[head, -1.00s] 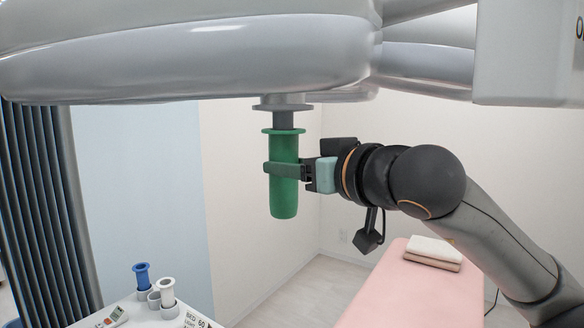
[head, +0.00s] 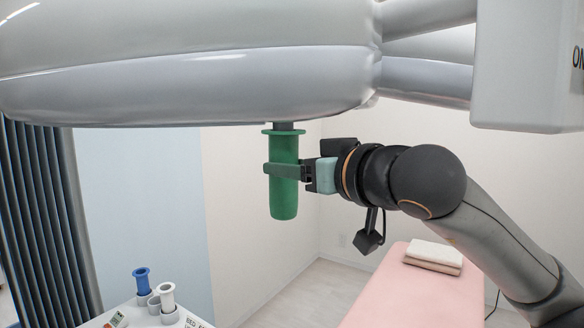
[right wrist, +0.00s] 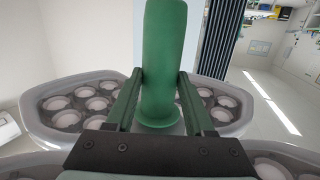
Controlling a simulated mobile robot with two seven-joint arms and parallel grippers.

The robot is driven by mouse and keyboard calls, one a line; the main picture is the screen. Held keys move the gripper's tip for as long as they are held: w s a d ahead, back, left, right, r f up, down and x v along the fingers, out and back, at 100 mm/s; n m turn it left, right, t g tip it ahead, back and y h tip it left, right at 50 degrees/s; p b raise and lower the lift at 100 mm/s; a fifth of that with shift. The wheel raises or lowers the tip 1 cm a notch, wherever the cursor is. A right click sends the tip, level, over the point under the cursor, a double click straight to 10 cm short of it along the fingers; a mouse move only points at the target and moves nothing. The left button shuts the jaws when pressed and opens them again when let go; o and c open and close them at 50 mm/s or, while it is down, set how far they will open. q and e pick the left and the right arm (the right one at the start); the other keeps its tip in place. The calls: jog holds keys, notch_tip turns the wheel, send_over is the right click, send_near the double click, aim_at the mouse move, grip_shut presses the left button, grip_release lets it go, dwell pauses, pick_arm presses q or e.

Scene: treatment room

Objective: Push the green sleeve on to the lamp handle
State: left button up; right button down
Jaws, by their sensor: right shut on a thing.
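The green sleeve (head: 285,200) hangs upright below the surgical lamp (head: 200,75), its collar at the top and its rounded end down. My right gripper (head: 284,170) is shut around the sleeve's upper part, coming in from the right. The rim hides the rest, and I cannot tell how far the handle is inside the sleeve. The right wrist view shows the sleeve (right wrist: 165,60) between both fingers. My left gripper is not in view.
The lamp's arms and a white housing (head: 520,65) fill the upper right. A trolley at lower left carries a blue-topped (head: 141,280) and a white (head: 167,297) sleeve-like piece in holders. A pink bed (head: 390,290) with folded towels (head: 433,255) stands at lower right. A dark curtain (head: 45,200) hangs at left.

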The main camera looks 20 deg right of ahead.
jog(key=shift+r+p, duration=0.3)
jog(key=shift+r, duration=0.15)
jog(key=shift+f, duration=0.1)
jog(key=shift+c, duration=1)
grip_release()
